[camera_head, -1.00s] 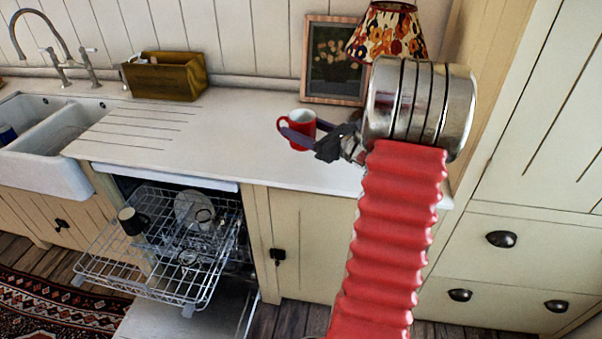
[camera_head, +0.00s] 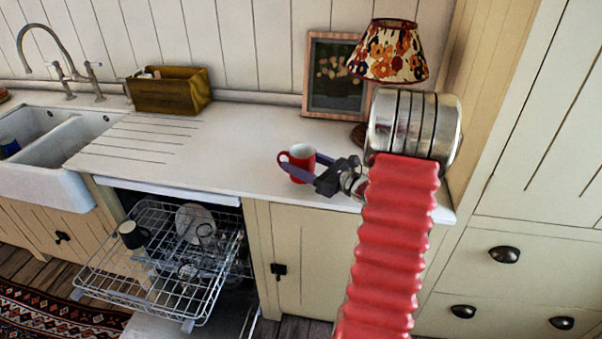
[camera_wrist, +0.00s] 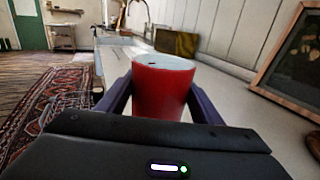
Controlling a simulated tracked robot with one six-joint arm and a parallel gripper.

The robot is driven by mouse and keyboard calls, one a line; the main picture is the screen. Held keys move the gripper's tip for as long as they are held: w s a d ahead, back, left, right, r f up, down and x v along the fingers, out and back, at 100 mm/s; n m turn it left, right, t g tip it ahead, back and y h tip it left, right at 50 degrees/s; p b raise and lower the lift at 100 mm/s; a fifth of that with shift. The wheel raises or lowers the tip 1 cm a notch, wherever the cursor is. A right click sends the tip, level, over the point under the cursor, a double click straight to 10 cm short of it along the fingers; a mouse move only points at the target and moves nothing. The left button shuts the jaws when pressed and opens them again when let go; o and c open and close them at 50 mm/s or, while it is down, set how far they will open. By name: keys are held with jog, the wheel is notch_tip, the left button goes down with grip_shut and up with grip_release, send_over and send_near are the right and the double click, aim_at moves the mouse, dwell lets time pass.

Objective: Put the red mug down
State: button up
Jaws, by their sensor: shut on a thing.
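The red mug (camera_head: 300,164) has a white inside and stands upright, its handle to the left in the head view. My gripper (camera_head: 300,168) is shut on it, with one purple finger on each side. In the wrist view the mug (camera_wrist: 163,88) sits between both fingers of my gripper (camera_wrist: 160,100). The mug is over the front part of the pale countertop (camera_head: 235,150), close to its surface. I cannot tell whether its base touches the counter; the wrist view hides the base.
A wooden box (camera_head: 170,91) stands at the back, left of centre. A framed picture (camera_head: 337,78) and a floral lamp (camera_head: 390,50) stand behind my arm. The white sink (camera_head: 60,150) is at the left. The open dishwasher rack (camera_head: 160,255) juts out below the counter. The counter left of the mug is clear.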

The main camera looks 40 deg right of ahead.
jog(key=shift+f, duration=0.1)
jog(key=shift+f, duration=1.8)
jog(key=shift+f, duration=0.1)
jog(key=o, duration=1.4)
jog(key=v, duration=1.2)
jog(key=shift+s, duration=0.1)
